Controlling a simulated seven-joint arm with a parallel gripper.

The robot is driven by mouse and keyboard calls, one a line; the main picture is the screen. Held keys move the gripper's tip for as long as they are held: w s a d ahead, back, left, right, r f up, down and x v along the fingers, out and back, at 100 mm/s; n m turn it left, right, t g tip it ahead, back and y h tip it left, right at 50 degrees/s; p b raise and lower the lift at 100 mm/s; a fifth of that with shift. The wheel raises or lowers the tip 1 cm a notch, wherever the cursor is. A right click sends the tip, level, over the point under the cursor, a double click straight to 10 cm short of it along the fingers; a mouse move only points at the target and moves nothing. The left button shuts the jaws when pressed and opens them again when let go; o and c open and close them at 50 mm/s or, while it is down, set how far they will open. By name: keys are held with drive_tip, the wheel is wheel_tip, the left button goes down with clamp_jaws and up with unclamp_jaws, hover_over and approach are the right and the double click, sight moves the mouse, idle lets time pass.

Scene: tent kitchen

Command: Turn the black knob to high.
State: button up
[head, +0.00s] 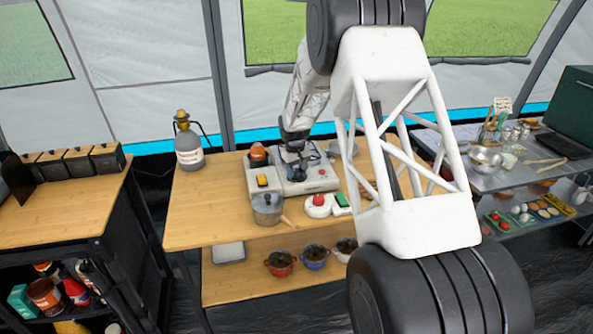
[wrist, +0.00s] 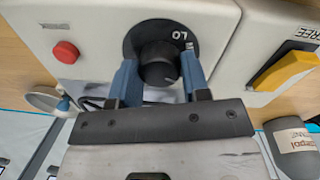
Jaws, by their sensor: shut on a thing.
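The black knob (wrist: 158,72) sits on a round black dial plate on the front of a white appliance (wrist: 210,25), with the marking "LO" beside it in the wrist view. My gripper (wrist: 159,64) has its two blue fingers on either side of the knob and is shut on it. In the head view my gripper (head: 294,165) is at the white appliance (head: 318,181) on the wooden table. The knob is hidden there. I cannot make out the knob's pointer mark.
A red button (wrist: 65,52) is left of the knob, and a yellow switch (wrist: 286,71) on a neighbouring unit is right. A grey bottle (wrist: 291,140) is close by at lower right.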

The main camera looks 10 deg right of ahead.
sight(295, 171)
drive_tip(key=o, duration=0.9)
drive_tip(key=shift+a+r, duration=0.2)
drive_tip(key=shift+r, duration=3.7)
drive_tip(key=shift+s, duration=0.1)
